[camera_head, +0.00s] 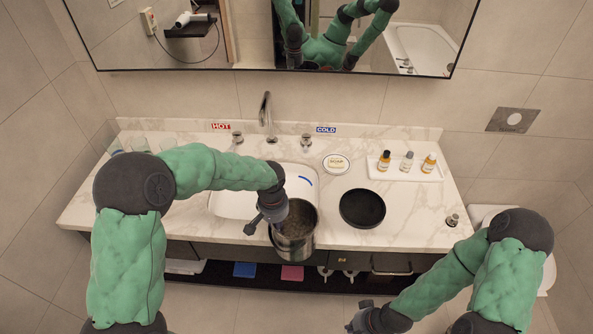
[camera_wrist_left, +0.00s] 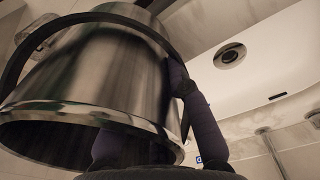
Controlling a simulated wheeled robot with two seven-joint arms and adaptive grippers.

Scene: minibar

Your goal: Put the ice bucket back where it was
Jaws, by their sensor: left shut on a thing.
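The ice bucket (camera_head: 294,240) is a shiny metal pail, open at the top, at the front edge of the counter by the sink. My left gripper (camera_head: 268,212) is shut on its left side. In the left wrist view the bucket (camera_wrist_left: 105,75) fills the left half, with a dark curved handle, and a finger of my left gripper (camera_wrist_left: 150,135) lies against its wall. Whether its base touches anything is hidden. A round black tray (camera_head: 362,208) lies empty on the counter to its right. My right gripper (camera_head: 364,320) is low, away from the counter; its fingers are unclear.
The white sink (camera_head: 232,204) lies behind the bucket, with a tall faucet (camera_head: 266,112). A soap dish (camera_head: 336,164) and a white tray (camera_head: 400,175) with several small bottles stand at the back right. Glasses (camera_head: 138,143) stand at the far left. A shelf (camera_head: 215,274) runs below.

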